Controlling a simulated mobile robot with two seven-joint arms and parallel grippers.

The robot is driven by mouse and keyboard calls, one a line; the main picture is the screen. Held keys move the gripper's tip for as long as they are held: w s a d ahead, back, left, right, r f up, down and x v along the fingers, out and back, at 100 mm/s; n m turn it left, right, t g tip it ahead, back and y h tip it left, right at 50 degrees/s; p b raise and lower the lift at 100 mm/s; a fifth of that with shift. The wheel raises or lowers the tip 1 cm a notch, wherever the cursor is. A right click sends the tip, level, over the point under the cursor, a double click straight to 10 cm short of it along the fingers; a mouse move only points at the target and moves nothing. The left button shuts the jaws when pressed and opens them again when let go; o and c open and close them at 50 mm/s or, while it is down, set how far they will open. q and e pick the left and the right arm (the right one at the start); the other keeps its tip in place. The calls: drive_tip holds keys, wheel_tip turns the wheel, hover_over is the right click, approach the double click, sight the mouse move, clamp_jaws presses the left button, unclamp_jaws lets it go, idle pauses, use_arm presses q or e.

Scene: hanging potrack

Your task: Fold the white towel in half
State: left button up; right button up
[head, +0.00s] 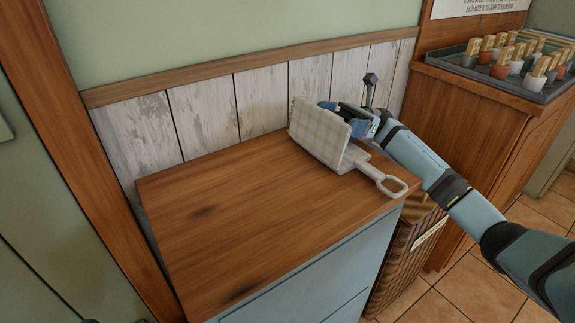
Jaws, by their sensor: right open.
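The white towel (318,136) has a faint checked pattern. It shows as a flat, tilted panel standing up near the back right of the wooden cabinet top. A pale flat piece with a looped handle (390,184) lies at its right foot; I cannot tell whether the two are joined. My right gripper (350,118) is open, close behind the towel's upper right edge. Its fingers are partly hidden, and I cannot tell whether they touch the towel. My left gripper is not in view.
The rest of the wooden cabinet top (225,215) is clear. A whitewashed plank wall (205,115) stands behind it. A wicker basket (405,245) is on the floor at the right. Beyond it, a wooden counter (480,125) bears a tray of several small pots (500,68).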

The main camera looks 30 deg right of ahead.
drive_tip(key=shift+d, duration=0.1)
drive_tip(key=shift+d+f+b, duration=0.25)
drive_tip(key=shift+d+b, duration=0.2)
drive_tip(key=shift+b, duration=0.15)
drive_tip(key=shift+r+b+v, duration=0.15)
drive_tip(key=shift+b+v, duration=0.6)
drive_tip(key=shift+v, duration=0.1)
drive_tip(key=shift+r+b+v, duration=0.15)
drive_tip(key=shift+b+v, duration=0.55)
drive_tip(key=shift+v, duration=0.15)
drive_tip(key=shift+w+d, duration=0.1)
drive_tip(key=shift+d, duration=0.25)
drive_tip(key=shift+r, duration=0.15)
wheel_tip(320, 180, up, 8)
drive_tip(key=p, duration=0.2)
